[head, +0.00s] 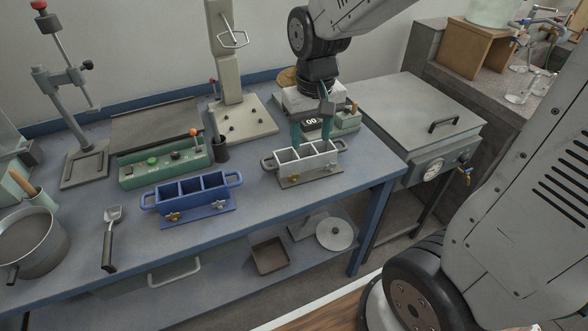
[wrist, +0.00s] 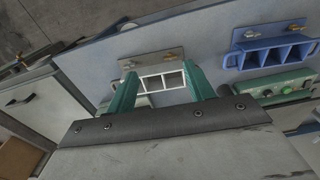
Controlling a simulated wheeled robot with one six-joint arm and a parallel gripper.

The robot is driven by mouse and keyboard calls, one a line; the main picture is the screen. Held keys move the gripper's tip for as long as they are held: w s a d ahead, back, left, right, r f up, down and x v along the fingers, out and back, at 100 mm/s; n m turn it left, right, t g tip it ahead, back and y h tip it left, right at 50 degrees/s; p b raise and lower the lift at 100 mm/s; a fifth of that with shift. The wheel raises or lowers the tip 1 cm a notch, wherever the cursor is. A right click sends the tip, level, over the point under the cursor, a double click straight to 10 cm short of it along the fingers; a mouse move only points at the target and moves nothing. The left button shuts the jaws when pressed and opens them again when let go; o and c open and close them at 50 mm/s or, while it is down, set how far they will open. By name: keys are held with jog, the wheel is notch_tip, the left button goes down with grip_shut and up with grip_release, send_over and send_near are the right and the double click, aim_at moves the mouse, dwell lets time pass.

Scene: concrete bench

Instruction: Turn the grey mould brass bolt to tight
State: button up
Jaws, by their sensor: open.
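The grey mould (head: 308,167) is a three-cell block with end handles, standing on its base plate near the bench's front edge. Neither bolt is between the fingertips.
A scoop (head: 110,238) and a pan (head: 30,243) lie left. Bench between the moulds is clear.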

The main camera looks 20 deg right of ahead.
send_over(293, 175)
notch_tip(293, 175, down, 9)
jog(key=shift+r, duration=0.2)
notch_tip(293, 175, down, 8)
jog(key=shift+r, duration=0.1)
jog(key=shift+m, duration=0.3)
jog(key=c, duration=1)
